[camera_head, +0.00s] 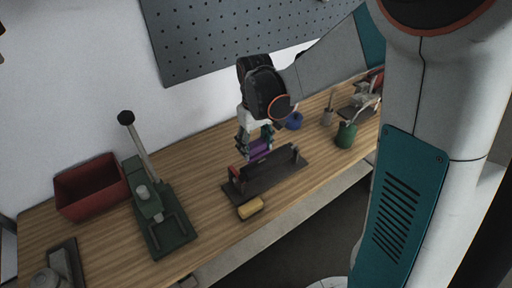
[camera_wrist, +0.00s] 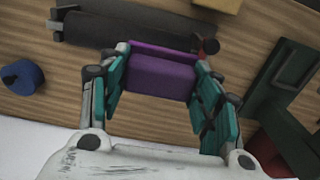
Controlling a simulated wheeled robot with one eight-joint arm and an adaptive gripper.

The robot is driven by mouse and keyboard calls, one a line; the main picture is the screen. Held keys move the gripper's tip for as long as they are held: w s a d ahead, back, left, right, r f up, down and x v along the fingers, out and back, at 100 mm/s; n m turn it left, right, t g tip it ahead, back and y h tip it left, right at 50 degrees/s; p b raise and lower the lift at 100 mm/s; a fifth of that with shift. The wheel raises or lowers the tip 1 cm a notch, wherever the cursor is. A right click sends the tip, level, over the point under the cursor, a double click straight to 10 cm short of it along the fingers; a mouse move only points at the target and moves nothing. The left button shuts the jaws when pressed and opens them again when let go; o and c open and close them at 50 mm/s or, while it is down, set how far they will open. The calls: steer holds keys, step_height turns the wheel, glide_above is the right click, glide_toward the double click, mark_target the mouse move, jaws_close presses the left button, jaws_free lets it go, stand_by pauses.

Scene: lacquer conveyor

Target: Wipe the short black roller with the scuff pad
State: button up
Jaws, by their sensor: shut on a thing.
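The short black roller (camera_head: 272,165) lies level in a dark stand (camera_head: 264,187) on the wooden bench. In the wrist view the black roller (camera_wrist: 125,30) runs across the top, with a dark knob at its right end. My gripper (camera_head: 256,142) is just behind the roller. Its teal fingers are shut on the purple scuff pad (camera_wrist: 160,76), which also shows in the head view (camera_head: 260,149). The pad is close beside the roller's rear side, near its right end in the wrist view. I cannot tell whether they touch.
A yellow block (camera_head: 250,208) lies in front of the stand. A green lever press (camera_head: 160,210) and a red bin (camera_head: 90,186) stand to the left. A blue object (camera_head: 294,121) and a green cup (camera_head: 346,135) stand to the right. A grey pegboard (camera_head: 240,35) hangs behind.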

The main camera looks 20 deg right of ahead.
steer(key=shift+r+p, duration=0.7)
steer(key=shift+r, duration=0.75)
